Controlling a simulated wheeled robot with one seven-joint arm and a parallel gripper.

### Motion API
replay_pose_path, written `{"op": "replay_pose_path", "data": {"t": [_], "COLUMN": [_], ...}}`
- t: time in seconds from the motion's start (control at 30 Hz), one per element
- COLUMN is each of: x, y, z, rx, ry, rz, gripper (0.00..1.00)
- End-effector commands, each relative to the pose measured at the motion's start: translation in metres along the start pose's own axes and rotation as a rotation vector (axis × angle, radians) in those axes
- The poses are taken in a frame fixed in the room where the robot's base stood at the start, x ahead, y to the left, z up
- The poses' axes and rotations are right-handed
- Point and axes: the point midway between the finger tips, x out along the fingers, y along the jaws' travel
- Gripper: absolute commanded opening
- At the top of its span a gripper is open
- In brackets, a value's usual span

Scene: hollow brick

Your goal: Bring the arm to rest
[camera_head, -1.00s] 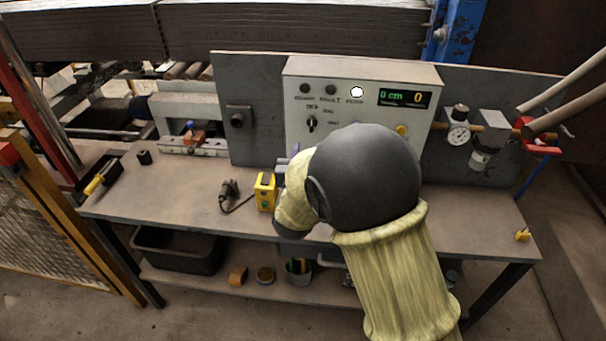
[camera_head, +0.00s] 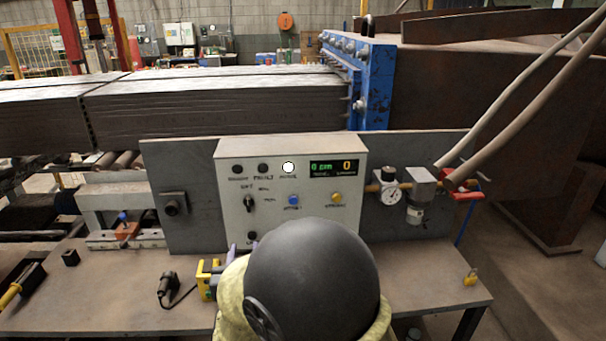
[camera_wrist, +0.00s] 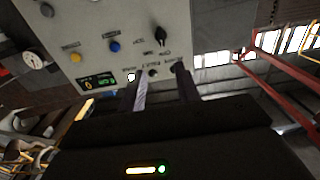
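My arm's dark round joint and pale yellow sleeve fill the bottom middle of the head view, in front of the control box (camera_head: 290,225). My gripper (camera_wrist: 160,70) shows in the wrist view with its two fingers apart and nothing between them. The fingers point at the face of the control box (camera_wrist: 125,35). In the head view the arm hides most of the gripper; only a small purple-grey part shows beside the dark joint. The box has a dark selector knob (camera_head: 249,203), a blue button (camera_head: 293,200), a yellow button (camera_head: 336,198) and a lit display (camera_head: 334,167).
The workbench (camera_head: 120,290) carries a yellow device (camera_head: 208,280) left of my arm and a black corded tool (camera_head: 168,288). A pressure gauge (camera_head: 390,194) sits right of the box. Stacked grey slabs (camera_head: 210,105) and a blue machine frame (camera_head: 376,85) stand behind.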

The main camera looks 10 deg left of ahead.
Motion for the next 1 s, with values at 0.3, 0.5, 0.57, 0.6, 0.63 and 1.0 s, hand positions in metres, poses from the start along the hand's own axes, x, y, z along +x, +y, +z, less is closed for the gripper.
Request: {"op": "replay_pose_path", "data": {"t": [0.3, 0.5, 0.57, 0.6, 0.63, 1.0], "x": [0.014, -0.008, -0.02, -0.03, -0.037, -0.172], "y": [0.082, 0.15, 0.17, 0.183, 0.193, 0.296], "z": [0.011, 0.028, 0.033, 0.036, 0.038, 0.053], "rx": [0.043, 0.074, 0.083, 0.089, 0.094, 0.159], "ry": [-0.281, -0.538, -0.617, -0.67, -0.709, -1.2], "rz": [-0.011, -0.005, 0.004, 0.01, 0.017, 0.152], "gripper": [0.33, 0.33, 0.33, 0.33, 0.33, 0.33]}}
